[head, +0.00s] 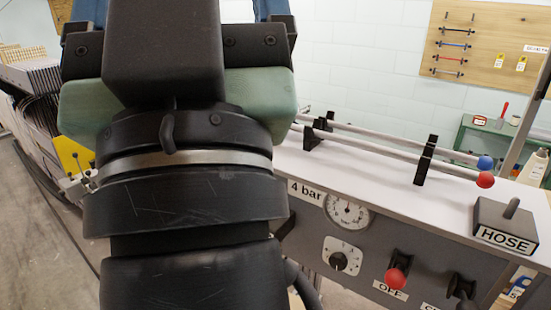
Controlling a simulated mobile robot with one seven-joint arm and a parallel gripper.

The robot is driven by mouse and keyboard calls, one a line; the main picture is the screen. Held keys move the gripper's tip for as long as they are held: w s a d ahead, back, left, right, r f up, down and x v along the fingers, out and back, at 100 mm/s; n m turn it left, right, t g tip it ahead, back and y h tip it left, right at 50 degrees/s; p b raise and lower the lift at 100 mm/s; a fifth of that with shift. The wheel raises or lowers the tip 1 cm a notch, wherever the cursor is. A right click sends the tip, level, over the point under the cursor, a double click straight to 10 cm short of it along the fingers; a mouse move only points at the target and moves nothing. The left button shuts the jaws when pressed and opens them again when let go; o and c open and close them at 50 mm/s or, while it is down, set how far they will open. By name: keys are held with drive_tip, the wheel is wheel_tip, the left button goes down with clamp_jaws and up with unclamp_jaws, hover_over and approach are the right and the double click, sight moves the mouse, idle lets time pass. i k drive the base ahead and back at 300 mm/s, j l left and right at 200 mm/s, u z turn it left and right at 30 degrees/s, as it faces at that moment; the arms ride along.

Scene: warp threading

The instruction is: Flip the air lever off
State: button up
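A lever with a red ball knob (396,278) sticks out of the front of the grey panel (310,235). An OFF label (389,291) lies just below it. A second, dark lever (463,289) stands to its right, with its label cut by the bottom edge. I cannot tell from the labels which one is the air lever. My gripper (180,45) and wrist fill the left half, close to the camera and apart from the red knob. Its fingertips do not show clearly, so I cannot tell if it is open.
A gauge (347,211) beside a 4 bar label and a dial (341,256) sit on the panel. Two rods with red (485,180) and blue (485,163) ball ends lie across the top. A HOSE block (506,225) stands at the right. My arm hides much of the left.

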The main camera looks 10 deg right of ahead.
sight(395, 278)
drive_tip(key=k+j+z, duration=0.1)
drive_tip(key=z, duration=0.8)
